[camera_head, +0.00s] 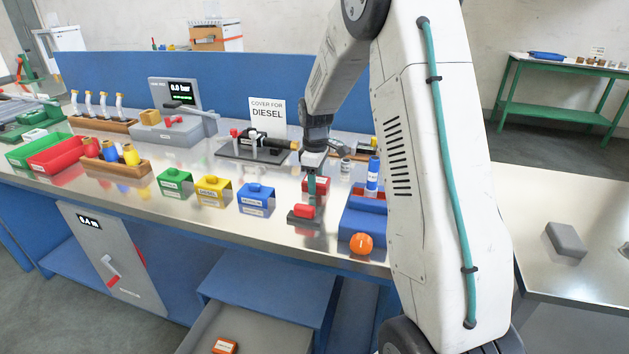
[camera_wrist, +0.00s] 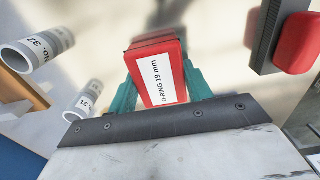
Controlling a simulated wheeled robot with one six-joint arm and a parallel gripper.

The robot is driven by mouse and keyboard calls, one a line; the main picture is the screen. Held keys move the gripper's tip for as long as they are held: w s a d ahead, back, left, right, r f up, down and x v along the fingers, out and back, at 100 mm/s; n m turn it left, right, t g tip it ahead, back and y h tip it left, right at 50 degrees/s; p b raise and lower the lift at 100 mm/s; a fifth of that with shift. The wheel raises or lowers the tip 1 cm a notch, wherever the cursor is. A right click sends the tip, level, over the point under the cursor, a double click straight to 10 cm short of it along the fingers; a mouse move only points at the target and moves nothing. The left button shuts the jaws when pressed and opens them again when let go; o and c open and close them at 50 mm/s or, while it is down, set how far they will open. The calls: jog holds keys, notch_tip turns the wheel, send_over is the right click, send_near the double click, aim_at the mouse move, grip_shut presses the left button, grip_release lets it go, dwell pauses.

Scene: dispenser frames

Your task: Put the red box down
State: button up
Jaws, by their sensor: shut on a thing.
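A red box (camera_wrist: 158,72) with a white label reading "O RING 19 mm" sits between the teal fingers of my gripper (camera_wrist: 160,90) in the wrist view. The fingers are shut on its two sides. In the head view my gripper (camera_head: 312,183) reaches down over the steel bench (camera_head: 285,228), with the red box (camera_head: 320,184) partly hidden at its fingers. I cannot tell whether the box touches the bench top.
A dark block with a red top (camera_head: 304,212) stands close in front of my gripper; it also shows in the wrist view (camera_wrist: 298,45). Blue (camera_head: 257,198), yellow (camera_head: 214,190) and green (camera_head: 175,181) holders stand left.

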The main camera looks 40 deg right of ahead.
jog(key=shift+f, duration=0.15)
jog(key=o, duration=1)
